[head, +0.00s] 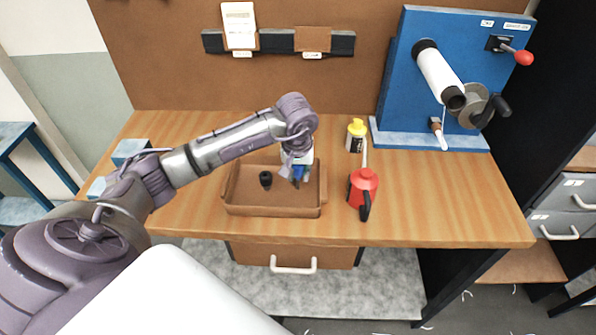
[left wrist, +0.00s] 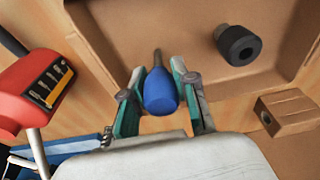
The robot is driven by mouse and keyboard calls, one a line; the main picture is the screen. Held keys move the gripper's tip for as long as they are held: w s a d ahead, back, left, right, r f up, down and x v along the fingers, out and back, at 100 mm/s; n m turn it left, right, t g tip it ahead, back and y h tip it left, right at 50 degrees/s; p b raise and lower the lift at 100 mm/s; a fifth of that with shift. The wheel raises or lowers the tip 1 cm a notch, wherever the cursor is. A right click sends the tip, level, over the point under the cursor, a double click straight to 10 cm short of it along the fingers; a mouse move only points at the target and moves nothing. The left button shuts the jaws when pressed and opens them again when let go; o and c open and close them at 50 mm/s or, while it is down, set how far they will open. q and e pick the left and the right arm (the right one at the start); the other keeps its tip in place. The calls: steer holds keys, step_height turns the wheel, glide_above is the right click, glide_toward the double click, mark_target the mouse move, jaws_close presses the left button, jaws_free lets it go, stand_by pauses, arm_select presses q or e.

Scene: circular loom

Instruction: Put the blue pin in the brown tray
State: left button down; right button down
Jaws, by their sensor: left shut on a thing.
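The blue pin (left wrist: 160,92) sits between the two fingers of my left gripper (left wrist: 161,88) in the left wrist view, with its thin dark end pointing away from the gripper. The gripper is shut on it. In the head view, my left gripper (head: 297,167) is over the right part of the brown tray (head: 270,210), with the blue pin (head: 298,176) low beneath it. Whether the pin touches the tray I cannot tell. The tray also shows in the left wrist view (left wrist: 120,25). My right gripper is not in view.
A black knob-like piece (head: 265,179) lies in the tray's left half. A blue machine panel (head: 402,95) stands at the back right. The right tabletop (head: 450,200) is clear.

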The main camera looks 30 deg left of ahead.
arm_select(q)
steer(key=c, duration=0.9)
jaws_free()
steer(key=shift+f, duration=0.15)
